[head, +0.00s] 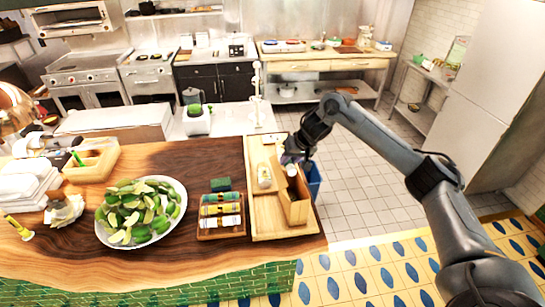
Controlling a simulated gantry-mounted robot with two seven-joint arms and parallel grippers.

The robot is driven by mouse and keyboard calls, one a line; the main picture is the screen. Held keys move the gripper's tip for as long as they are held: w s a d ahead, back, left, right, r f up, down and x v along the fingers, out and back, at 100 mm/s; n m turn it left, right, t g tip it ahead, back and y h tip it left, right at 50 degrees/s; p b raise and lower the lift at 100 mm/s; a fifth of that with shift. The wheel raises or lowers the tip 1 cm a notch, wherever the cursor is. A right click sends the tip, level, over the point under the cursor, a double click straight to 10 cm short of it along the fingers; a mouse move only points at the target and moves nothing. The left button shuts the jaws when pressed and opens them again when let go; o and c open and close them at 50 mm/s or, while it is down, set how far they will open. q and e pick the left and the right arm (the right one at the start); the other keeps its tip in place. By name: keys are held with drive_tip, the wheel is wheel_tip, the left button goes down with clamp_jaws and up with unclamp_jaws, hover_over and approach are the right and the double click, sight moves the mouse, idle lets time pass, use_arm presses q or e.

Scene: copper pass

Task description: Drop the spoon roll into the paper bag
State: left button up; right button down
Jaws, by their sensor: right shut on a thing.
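My right gripper (291,160) points down over the wooden tray at the counter's right end. It is shut on the spoon roll (292,170), a small pale roll at the mouth of the paper bag. The paper bag (295,211) is tan and stands upright on the tray. The roll's lower end seems to be at or just inside the bag's opening; I cannot tell how deep. The fingertips are small and partly hidden by the dark wrist. My left gripper is not in view.
A blue bin (314,183) is beyond the tray's right edge.

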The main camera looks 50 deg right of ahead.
wheel_tip(320, 180, down, 8)
drive_tip(key=s+d+b, duration=0.1)
drive_tip(key=s+b, duration=0.1)
drive_tip(key=b, duration=0.3)
drive_tip(key=shift+s+d+r, duration=0.25)
drive_tip(key=shift+s+d, duration=0.1)
drive_tip(key=shift+d, duration=0.05)
idle(0.4)
idle(0.3)
drive_tip(key=c, duration=0.8)
unclamp_jaws()
drive_tip(key=shift+s+r, duration=0.1)
drive_tip(key=shift+r, duration=0.05)
